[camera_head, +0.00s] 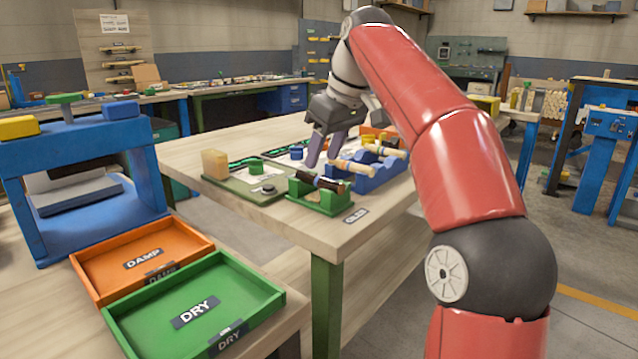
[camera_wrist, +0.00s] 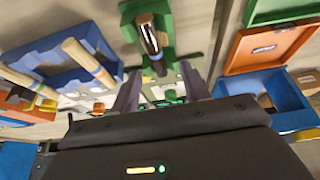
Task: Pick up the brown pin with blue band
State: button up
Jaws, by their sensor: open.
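The dark brown pin (camera_head: 327,184) lies across a green cradle (camera_head: 316,201) near the front corner of the wooden table. In the wrist view the same pin (camera_wrist: 150,38) lies in the green cradle (camera_wrist: 128,28), ahead of the fingers. A small blue mark shows near its lower end there; the band is too small to make out in the head view. My gripper (camera_head: 325,157) is open and empty, above and just behind the cradle. In the wrist view its fingers (camera_wrist: 160,92) stand apart, with the pin beyond their tips and not between them.
A blue cradle (camera_head: 376,179) with pale pins stands right of the green one. A green board (camera_head: 240,186) with a pale block lies left. Orange DAMP (camera_head: 205,244) and green DRY (camera_head: 265,307) trays sit on the nearer bench. A blue press frame (camera_head: 75,150) stands at left.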

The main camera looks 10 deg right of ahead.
aim_at(315, 175)
jog(key=shift+w+b+x, duration=0.2)
jog(key=shift+b+x, duration=0.05)
jog(key=shift+x, duration=1.05)
jog(key=shift+w+b+x, duration=0.15)
jog(key=shift+b+x, duration=0.1)
jog(key=shift+x, duration=1.05)
jog(key=shift+r, duration=0.1)
jog(key=shift+f, duration=0.25)
grip_shut()
